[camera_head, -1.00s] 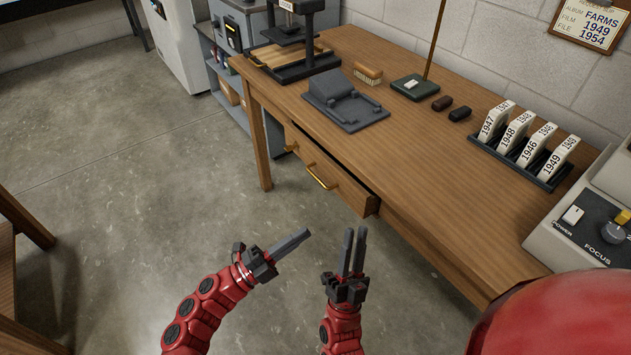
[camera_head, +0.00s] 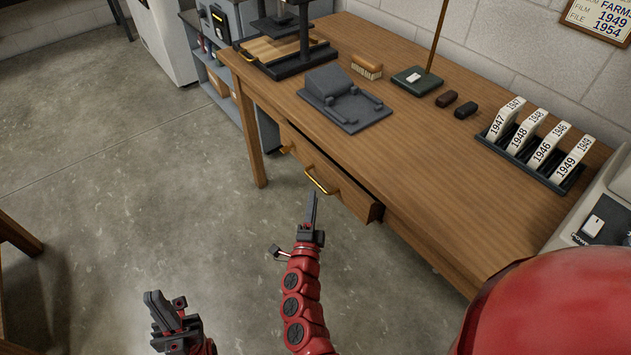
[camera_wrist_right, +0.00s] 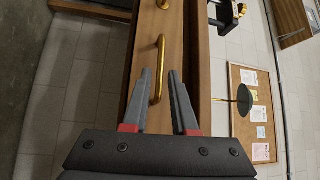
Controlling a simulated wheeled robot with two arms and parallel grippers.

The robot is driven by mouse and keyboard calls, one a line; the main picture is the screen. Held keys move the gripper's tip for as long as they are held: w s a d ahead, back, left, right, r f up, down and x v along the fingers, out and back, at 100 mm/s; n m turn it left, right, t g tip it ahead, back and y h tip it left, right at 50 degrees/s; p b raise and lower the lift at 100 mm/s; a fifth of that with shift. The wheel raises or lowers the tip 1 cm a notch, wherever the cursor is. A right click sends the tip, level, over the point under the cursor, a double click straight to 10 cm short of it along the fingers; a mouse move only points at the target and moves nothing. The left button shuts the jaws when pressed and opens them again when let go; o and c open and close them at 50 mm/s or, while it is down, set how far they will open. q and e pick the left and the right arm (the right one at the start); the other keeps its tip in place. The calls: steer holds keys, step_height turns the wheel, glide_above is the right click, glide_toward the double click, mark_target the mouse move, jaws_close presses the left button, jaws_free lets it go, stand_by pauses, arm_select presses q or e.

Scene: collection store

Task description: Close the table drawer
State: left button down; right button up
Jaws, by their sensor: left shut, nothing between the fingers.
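The table drawer (camera_head: 345,193) stands partly open, its right side wall showing beyond the table's front edge. Its brass bar handle (camera_head: 321,182) is on the drawer front. My right gripper (camera_head: 313,196) is just in front of and below the handle. In the right wrist view its fingers (camera_wrist_right: 159,78) are apart, and the brass handle (camera_wrist_right: 160,48) appears between and beyond the tips. I cannot tell whether they touch it. My left gripper (camera_head: 154,298) is shut and empty, low over the floor at the lower left, well away from the drawer.
The wooden table (camera_head: 420,160) carries a grey cradle (camera_head: 345,100), a brush (camera_head: 367,67), a green base with a rod (camera_head: 417,81) and a rack of year-marked boxes (camera_head: 535,165). A brass knob (camera_head: 286,149) sits left of the handle.

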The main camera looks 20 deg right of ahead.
mark_target(316, 181)
steer(key=x, duration=0.6)
steer(key=shift+w+d+r, duration=0.1)
steer(key=shift+w+d, duration=0.05)
steer(key=shift+w, duration=0.2)
steer(key=shift+c, duration=0.3)
jaws_close()
stand_by(0.8)
